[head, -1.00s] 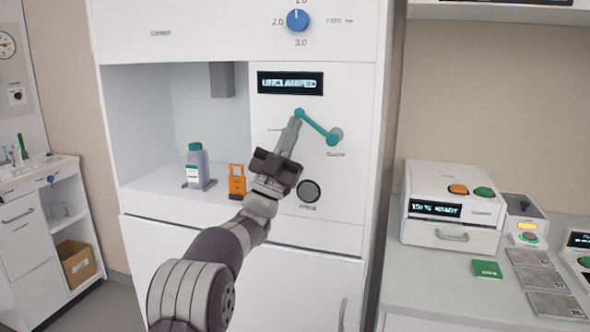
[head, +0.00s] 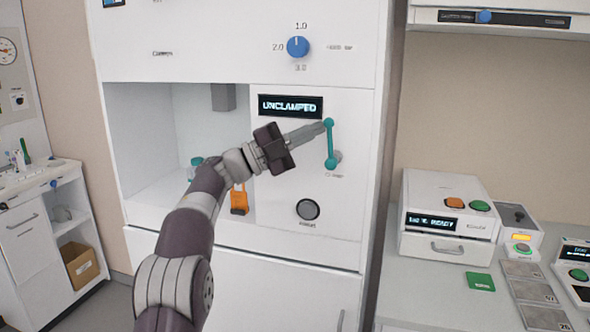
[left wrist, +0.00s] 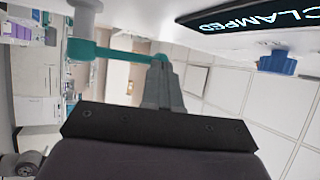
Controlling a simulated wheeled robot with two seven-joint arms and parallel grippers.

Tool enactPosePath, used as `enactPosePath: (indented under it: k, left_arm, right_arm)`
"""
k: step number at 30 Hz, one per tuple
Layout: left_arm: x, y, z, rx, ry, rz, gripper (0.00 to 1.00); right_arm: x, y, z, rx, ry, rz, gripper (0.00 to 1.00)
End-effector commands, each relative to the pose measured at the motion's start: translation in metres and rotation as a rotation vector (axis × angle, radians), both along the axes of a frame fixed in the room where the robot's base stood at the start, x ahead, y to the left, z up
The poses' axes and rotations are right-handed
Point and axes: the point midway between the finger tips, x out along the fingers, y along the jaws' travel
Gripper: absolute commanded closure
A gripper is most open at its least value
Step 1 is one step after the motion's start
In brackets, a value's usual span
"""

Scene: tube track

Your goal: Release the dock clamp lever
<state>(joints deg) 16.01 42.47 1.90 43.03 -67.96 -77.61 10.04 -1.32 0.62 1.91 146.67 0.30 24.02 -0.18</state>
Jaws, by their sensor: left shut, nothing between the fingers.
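The teal clamp lever (head: 331,145) is on the white dock panel and now stands nearly upright, its knob end at the top and its pivot at the bottom. The display (head: 290,106) above it reads "UNCLAMPED". My left gripper (head: 322,127) is shut and empty, with its fingertips at the lever's upper end, apparently touching it. In the left wrist view the lever (left wrist: 110,52) runs across, with its end behind the fingertips (left wrist: 160,66). My right gripper is not in view.
A round dark button (head: 307,209) sits below the lever and a blue knob (head: 298,47) above. An orange object (head: 239,200) stands in the open bay, and a bottle (head: 196,163) is mostly hidden behind my arm. A bench with devices is at right.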

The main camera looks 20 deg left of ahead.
Motion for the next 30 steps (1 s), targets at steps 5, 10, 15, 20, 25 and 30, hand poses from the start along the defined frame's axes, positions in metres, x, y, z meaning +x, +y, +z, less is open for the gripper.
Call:
enactPosePath:
  k: [5, 10, 15, 20, 25, 30]
  left_arm:
    - [-0.0001, -0.0055, 0.0036, -0.005, 0.001, -0.002, 1.00]
    - [-0.0004, -0.0080, 0.0042, -0.006, 0.001, -0.001, 1.00]
    - [-0.0004, -0.0088, 0.0043, -0.007, 0.000, -0.001, 1.00]
    - [-0.0005, -0.0091, 0.0043, -0.007, 0.000, -0.002, 1.00]
    - [-0.0006, -0.0092, 0.0044, -0.007, 0.000, -0.002, 1.00]
    - [-0.0007, -0.0105, -0.0002, -0.008, 0.001, -0.003, 1.00]
  right_arm:
    - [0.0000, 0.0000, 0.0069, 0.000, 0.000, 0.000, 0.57]
    - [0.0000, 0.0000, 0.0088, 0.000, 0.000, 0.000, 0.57]
    - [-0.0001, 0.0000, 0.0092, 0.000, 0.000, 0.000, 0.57]
    - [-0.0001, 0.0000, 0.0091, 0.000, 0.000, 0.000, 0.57]
    - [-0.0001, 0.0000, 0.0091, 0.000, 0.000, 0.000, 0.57]
    - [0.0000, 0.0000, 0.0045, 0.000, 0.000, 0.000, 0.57]
